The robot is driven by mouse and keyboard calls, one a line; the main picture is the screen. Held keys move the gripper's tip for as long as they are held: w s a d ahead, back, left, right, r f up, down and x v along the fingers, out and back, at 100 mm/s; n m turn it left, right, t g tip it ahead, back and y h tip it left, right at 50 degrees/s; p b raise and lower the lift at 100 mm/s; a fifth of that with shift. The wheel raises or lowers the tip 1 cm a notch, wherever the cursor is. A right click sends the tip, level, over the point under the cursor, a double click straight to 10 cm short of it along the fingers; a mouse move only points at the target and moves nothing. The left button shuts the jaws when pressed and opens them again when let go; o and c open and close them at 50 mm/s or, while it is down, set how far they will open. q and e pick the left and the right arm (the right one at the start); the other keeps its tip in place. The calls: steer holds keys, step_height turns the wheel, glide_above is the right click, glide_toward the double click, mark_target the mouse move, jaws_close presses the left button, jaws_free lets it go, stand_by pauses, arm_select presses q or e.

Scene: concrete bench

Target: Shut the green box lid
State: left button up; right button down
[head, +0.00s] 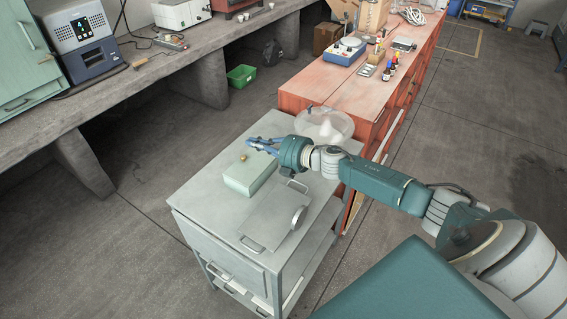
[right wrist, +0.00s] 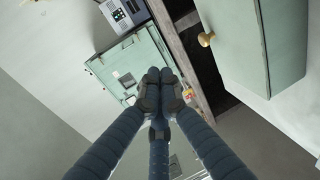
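The pale green box (head: 250,176) sits on the grey cart top in the head view, with a small brass knob (head: 243,157) at its far left edge. The box (right wrist: 235,45) and knob (right wrist: 206,39) also show at the upper right of the right wrist view. I cannot tell how far its lid is open. My right gripper (head: 258,145) is above the cart, just beyond the box and apart from the knob. Its fingertips (right wrist: 160,77) are together with nothing between them. My left gripper is out of view.
A grey tray with handles (head: 272,218) lies on the cart (head: 190,195), in front of the box. A clear domed container (head: 325,122) stands behind my right wrist. The orange bench (head: 335,88) adjoins the cart's far end. Open floor lies left of the cart.

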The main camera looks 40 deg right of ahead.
mark_target(240, 159)
steer(key=x, duration=0.3)
steer(key=shift+s+f+b, duration=0.1)
steer(key=shift+f+b, duration=0.1)
steer(key=shift+b, duration=0.2)
steer(key=shift+w+a+f+p, duration=0.4)
steer(key=shift+w+f, duration=0.2)
steer(key=shift+w, duration=0.45)
steer(key=shift+w+a+f+g+h+p, duration=0.2)
steer(key=shift+w+f+g+h+p, duration=0.15)
steer(key=shift+g+p, duration=0.35)
steer(key=shift+w+a+f+p, duration=0.2)
steer(key=shift+f+p, duration=0.1)
steer(key=shift+f, duration=0.2)
steer(key=shift+w+f+p, duration=0.2)
steer(key=shift+f+p, duration=0.05)
steer(key=shift+p, duration=0.25)
steer(key=shift+w, duration=0.15)
steer(key=shift+w+a+f+g+p, duration=0.2)
steer(key=shift+f+g+p, duration=0.45)
steer(key=shift+g+p, duration=0.1)
steer(key=shift+f+h, duration=0.1)
steer(key=shift+h, duration=0.15)
